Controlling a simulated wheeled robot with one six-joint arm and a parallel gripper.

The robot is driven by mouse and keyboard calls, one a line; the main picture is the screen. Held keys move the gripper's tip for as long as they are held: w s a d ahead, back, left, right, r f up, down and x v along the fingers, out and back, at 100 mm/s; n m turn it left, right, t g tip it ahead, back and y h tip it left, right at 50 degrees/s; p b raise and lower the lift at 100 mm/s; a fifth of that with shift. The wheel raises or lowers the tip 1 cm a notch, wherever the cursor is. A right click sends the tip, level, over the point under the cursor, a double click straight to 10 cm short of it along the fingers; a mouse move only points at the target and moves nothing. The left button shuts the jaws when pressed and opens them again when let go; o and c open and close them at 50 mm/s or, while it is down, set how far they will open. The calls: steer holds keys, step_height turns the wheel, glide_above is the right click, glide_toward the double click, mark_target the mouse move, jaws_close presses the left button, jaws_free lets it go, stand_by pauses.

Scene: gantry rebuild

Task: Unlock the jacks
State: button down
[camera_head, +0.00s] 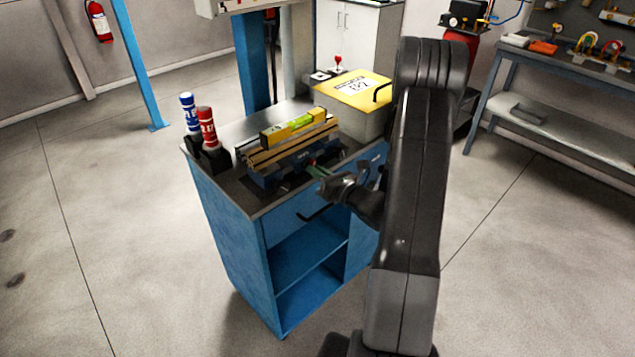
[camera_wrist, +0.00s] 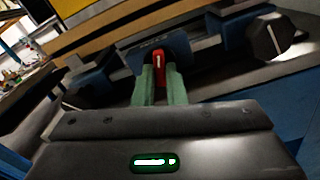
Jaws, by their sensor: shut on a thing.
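My gripper (camera_head: 316,168) reaches in from the right at the front of the blue cart's top. In the wrist view its green fingers (camera_wrist: 160,84) are shut on a small red lock lever (camera_wrist: 159,62), which stands on the front of a blue jack body (camera_wrist: 178,50). In the head view the lever is mostly hidden by the fingers. A dark hexagonal knob (camera_wrist: 272,36) shows right of the lever in the wrist view. The blue jacks (camera_head: 262,180) sit under a wooden-edged rail (camera_head: 262,157) that carries a yellow spirit level (camera_head: 292,128).
A red marker can (camera_head: 207,127) and a blue one (camera_head: 187,112) stand at the cart's left corner. A yellow-topped box (camera_head: 352,92) with a black handle stands right of the rail, close to my arm. The floor left of the cart is clear.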

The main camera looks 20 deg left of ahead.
steer(key=n+b, duration=0.3)
steer(key=b, duration=0.1)
steer(key=shift+f, duration=0.15)
steer(key=shift+n+b, duration=0.3)
steer(key=shift+b, duration=0.1)
steer(key=c, duration=1.5)
jaws_free()
steer(key=shift+d, duration=0.1)
steer(key=b+v, duration=0.1)
steer(key=v, duration=1.2)
steer(key=shift+s+d+b, duration=0.15)
steer(key=shift+d+b, duration=0.15)
